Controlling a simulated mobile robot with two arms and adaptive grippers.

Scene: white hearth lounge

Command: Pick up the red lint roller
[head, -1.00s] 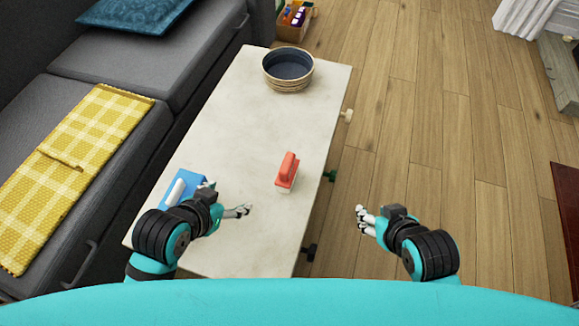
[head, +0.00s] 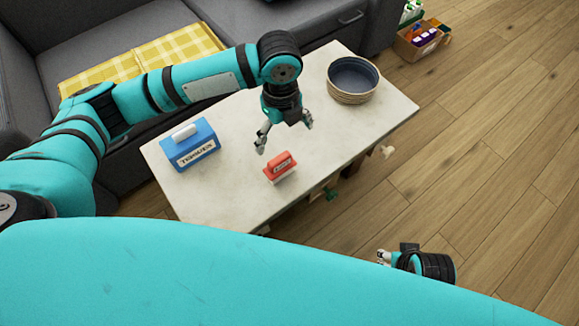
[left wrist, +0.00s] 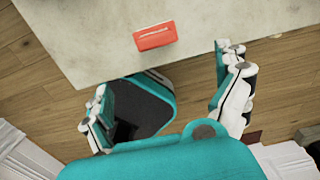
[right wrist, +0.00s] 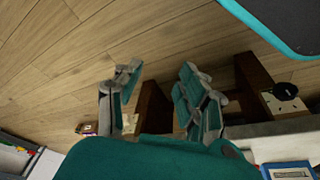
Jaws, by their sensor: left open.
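The red lint roller (head: 280,166) lies near the front edge of the pale table (head: 225,196), a light label on its side and a white strip below. In the left wrist view the roller (left wrist: 155,36) is near the table edge, beyond the fingers. My left gripper (head: 285,136) is open and empty, pointing down above the table, just behind the roller in the head view and apart from it. My right gripper (head: 384,257) is off the table over the floor; in the right wrist view its fingers (right wrist: 160,72) are spread and empty.
A blue tissue box (head: 191,145) stands on the table left of the roller. A dark-lined bowl (head: 353,79) stands at the far right end. A grey sofa (head: 318,22) with a yellow plaid cloth (head: 178,49) runs behind. A cardboard box (head: 422,40) stands on the wooden floor.

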